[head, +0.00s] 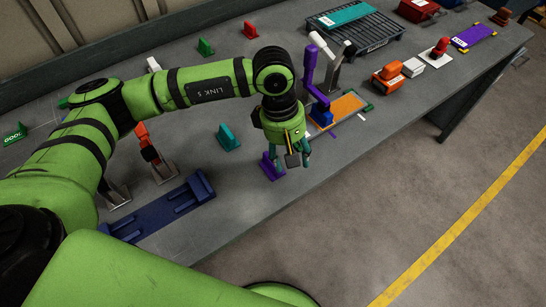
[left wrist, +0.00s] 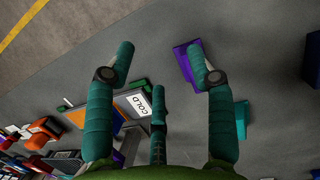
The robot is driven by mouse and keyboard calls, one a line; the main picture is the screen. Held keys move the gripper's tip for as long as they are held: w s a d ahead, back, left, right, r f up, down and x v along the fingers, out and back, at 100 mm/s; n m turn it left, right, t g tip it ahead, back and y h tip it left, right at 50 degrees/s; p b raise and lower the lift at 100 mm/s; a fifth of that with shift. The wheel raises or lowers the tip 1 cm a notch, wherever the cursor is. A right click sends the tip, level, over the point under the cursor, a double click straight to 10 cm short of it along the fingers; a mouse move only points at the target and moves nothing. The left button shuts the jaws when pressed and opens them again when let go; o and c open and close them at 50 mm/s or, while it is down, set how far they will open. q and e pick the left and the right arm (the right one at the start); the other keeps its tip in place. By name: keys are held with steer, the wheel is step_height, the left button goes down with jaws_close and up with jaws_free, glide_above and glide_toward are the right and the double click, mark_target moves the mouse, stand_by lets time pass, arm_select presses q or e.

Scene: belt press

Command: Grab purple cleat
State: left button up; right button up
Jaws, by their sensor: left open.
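A purple cleat (head: 270,167) stands on the grey table near its front edge; it also shows in the left wrist view (left wrist: 184,62), beside and partly behind the right-hand finger. My left gripper (head: 289,158) is open and points down over the table, with its teal fingers close to the cleat. In the left wrist view, the gap between the fingertips (left wrist: 159,52) shows bare table and no object, and the cleat lies toward the right-hand finger. I cannot tell whether that finger touches it. My right gripper is not in view.
A teal cleat (head: 228,138) stands left of the gripper. A blue fixture (head: 165,212) lies at the near left. A tall purple lever (head: 309,65) and an orange-topped plate (head: 345,105) are just right of the gripper. A black rack (head: 365,40) stands farther back.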

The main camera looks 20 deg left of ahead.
mark_target(272, 165)
arm_select(q)
steer(key=a, duration=0.1)
steer(key=w+a+y, duration=0.1)
steer(key=a, duration=0.1)
steer(key=w+a+y, duration=0.1)
steer(key=shift+w+a+t, duration=0.1)
steer(key=shift+a+t, duration=0.2)
steer(key=shift+a, duration=0.1)
steer(key=shift+a+f+p, duration=0.15)
steer(key=shift+f+p, duration=0.1)
steer(key=shift+p, duration=0.1)
steer(key=f+p, duration=0.2)
steer(key=f, duration=0.1)
steer(key=d+f+p, duration=0.1)
steer(key=f, duration=0.1)
steer(key=shift+s+f, duration=0.1)
steer(key=shift+s, duration=0.3)
steer(key=shift+f, duration=0.45)
jaws_close()
